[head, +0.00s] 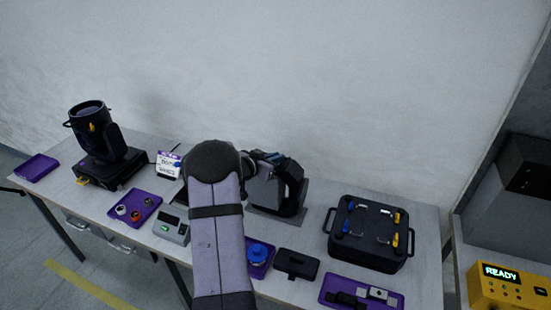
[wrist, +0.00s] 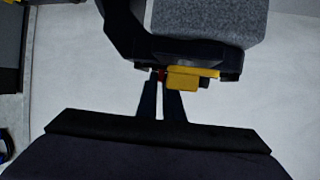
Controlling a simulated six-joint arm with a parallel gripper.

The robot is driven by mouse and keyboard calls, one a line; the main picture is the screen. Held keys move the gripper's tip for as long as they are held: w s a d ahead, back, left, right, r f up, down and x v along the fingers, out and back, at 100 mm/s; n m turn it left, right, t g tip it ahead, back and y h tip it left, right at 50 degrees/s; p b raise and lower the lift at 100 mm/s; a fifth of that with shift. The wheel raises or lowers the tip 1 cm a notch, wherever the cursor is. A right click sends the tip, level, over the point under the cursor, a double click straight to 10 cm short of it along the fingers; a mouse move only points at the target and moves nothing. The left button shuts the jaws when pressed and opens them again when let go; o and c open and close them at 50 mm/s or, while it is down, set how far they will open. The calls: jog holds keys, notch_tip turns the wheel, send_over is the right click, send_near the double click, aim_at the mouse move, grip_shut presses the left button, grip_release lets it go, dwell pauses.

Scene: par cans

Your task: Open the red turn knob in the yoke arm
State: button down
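A grey body (wrist: 205,20) sits above. In the head view the dark fixture (head: 281,187) stands behind my arm, which hides the knob and fingers.
A purple tray (head: 135,208) with small knobs, a small grey device (head: 171,229), a purple tray with a blue ring (head: 260,254) and a black case (head: 368,233) stand around my arm.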

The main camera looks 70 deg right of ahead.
jog(key=shift+b, duration=0.3)
jog(key=t+b, duration=0.1)
jog(key=n+b, duration=0.1)
jog(key=b, duration=0.1)
jog(key=shift+s+f+n+t, duration=0.2)
jog(key=shift+n+t, duration=0.1)
jog(key=shift+t, duration=0.1)
jog(key=shift+r+n+t+b, duration=0.15)
jog(key=shift+n+t+b, duration=0.25)
jog(key=shift+t+b, duration=0.3)
jog(key=shift+r, duration=0.1)
jog(key=c, duration=2.2)
grip_release()
jog(key=shift+a, duration=0.1)
